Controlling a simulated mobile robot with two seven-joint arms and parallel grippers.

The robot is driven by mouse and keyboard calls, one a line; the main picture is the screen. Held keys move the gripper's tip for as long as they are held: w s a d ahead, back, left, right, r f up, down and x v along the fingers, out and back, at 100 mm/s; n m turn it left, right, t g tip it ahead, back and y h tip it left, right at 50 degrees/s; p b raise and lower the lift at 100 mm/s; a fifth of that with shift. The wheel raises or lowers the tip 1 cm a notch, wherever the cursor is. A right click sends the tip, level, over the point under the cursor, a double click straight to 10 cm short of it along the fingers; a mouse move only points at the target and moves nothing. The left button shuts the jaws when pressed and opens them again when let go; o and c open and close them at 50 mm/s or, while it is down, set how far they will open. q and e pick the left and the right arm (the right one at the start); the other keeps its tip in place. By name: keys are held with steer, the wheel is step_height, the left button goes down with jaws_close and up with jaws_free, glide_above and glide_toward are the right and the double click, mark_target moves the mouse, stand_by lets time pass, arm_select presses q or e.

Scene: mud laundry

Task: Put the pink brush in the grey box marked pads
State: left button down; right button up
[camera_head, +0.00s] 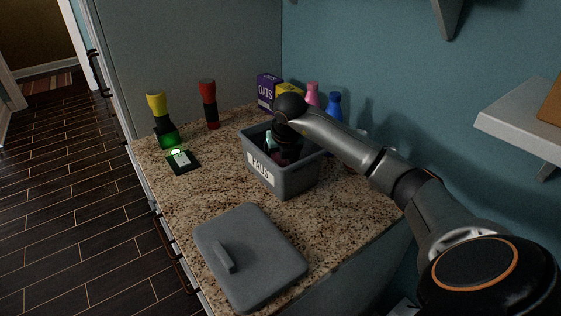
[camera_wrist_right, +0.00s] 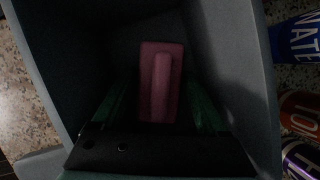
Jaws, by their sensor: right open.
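The grey box marked PADS (camera_head: 290,182) stands open on the counter, and its walls (camera_wrist_right: 222,35) surround the wrist view. The pink brush (camera_wrist_right: 161,75) lies inside the box, seen from above with its raised handle along its middle. My right gripper (camera_wrist_right: 157,108) reaches down into the box, open, its greenish fingers on either side of the brush's near part. I cannot tell whether they touch it. In the head view the right gripper (camera_head: 281,148) is partly hidden by the box wall. My left gripper is not in view.
A grey lid (camera_head: 262,265) lies on the counter in front of the box. A yellow-topped torch (camera_head: 157,108), a red-topped torch (camera_head: 209,100) and a small dark pad (camera_head: 183,162) are left of it. An oats box (camera_head: 268,92) and bottles (camera_head: 334,106) stand behind.

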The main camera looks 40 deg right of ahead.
steer(key=v, duration=1.2)
